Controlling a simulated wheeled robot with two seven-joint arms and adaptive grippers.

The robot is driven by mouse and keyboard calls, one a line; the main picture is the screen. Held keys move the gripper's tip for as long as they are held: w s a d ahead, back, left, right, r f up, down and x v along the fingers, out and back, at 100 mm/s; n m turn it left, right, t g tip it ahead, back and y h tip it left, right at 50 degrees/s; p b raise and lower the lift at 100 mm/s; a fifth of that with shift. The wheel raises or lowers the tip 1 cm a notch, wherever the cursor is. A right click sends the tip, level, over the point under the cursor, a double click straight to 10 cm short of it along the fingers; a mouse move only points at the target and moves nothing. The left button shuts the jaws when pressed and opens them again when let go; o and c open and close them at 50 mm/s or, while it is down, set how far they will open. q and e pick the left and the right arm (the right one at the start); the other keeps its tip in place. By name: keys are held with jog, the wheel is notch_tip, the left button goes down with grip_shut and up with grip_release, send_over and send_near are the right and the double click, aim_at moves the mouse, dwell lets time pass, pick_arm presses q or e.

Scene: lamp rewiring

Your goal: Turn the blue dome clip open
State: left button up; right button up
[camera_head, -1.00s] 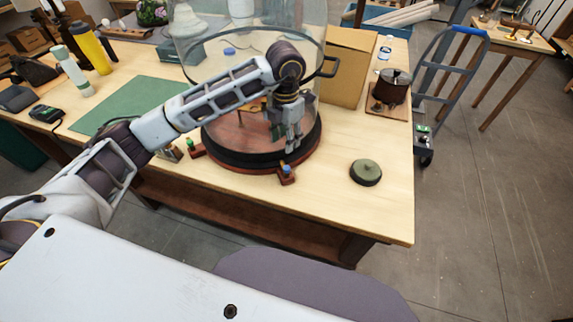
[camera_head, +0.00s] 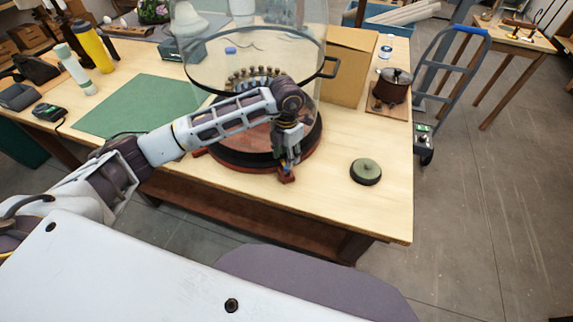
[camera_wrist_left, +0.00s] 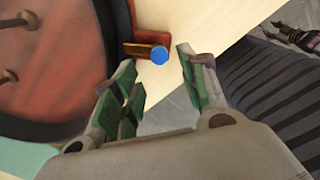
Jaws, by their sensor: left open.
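The blue dome clip (camera_wrist_left: 160,55) shows in the left wrist view as a round blue knob at the end of a brass piece on a red-brown block, at the rim of the round base (camera_wrist_left: 90,110). In the head view that base (camera_head: 235,160) carries a clear glass dome (camera_head: 250,50), and the clip's block (camera_head: 287,176) is at its front edge. My left gripper (camera_wrist_left: 160,85) is open, pointing down over the clip. The blue knob lies just beyond the fingertips, roughly between them; contact cannot be told. My right gripper is not in view.
A dark green round object (camera_head: 366,172) lies on the table right of the base. A cardboard box (camera_head: 350,65) and a brown pot (camera_head: 392,87) stand behind it. A green mat (camera_head: 135,108) lies at left. The table's front edge is close to the clip.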

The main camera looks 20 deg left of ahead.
pick_arm(q)
jog(key=shift+f+p, duration=0.45)
jog(key=shift+f, duration=2.55)
grip_shut()
